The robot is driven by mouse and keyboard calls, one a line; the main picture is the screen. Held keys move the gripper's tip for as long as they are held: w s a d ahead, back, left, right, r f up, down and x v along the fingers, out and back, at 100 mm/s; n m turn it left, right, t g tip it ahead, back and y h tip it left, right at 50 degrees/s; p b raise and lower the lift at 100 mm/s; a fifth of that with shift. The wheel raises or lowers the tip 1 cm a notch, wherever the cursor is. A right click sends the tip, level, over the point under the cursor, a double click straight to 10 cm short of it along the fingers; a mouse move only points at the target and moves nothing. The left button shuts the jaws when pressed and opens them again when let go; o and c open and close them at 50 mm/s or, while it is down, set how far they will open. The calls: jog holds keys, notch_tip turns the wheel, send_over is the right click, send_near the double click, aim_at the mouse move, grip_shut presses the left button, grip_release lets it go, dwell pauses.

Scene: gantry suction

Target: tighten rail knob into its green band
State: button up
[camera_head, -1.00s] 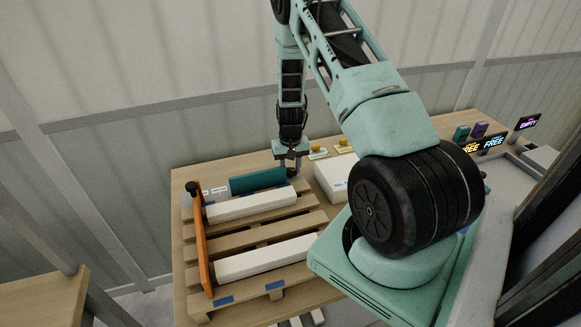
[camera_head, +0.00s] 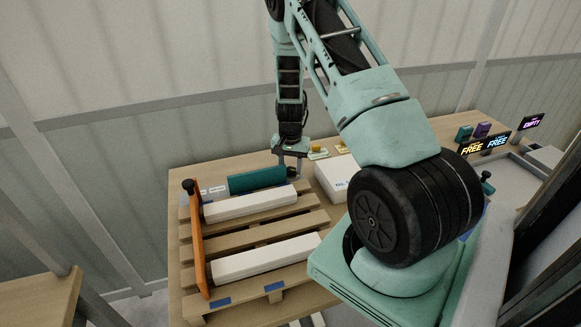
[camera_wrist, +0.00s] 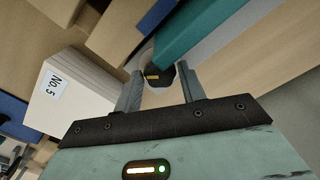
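A dark round knob (camera_wrist: 160,76) with a small yellow mark shows in the wrist view, at the end of a teal rail (camera_wrist: 207,25). My gripper (camera_wrist: 160,80) is open. Its two fingers stand on either side of the knob, with gaps that look visible, and I cannot tell whether either touches. In the head view my gripper (camera_head: 291,170) points down at the right end of the teal rail (camera_head: 257,180), with the dark knob (camera_head: 292,172) partly hidden by the fingers. I cannot make out a green band.
The wooden pallet (camera_head: 250,238) holds two white bars (camera_head: 265,257) and an orange end plate (camera_head: 197,240) with another black knob (camera_head: 189,186). A white box (camera_head: 331,178), labelled No. 5 in the wrist view (camera_wrist: 72,100), stands right of my gripper. Signs (camera_head: 497,141) stand at the far right.

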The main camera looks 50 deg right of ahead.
aim_at(291, 169)
jog(key=shift+o, duration=1.1)
notch_tip(291, 169, up, 18)
jog(key=b, duration=0.4)
jog(key=shift+f, duration=0.25)
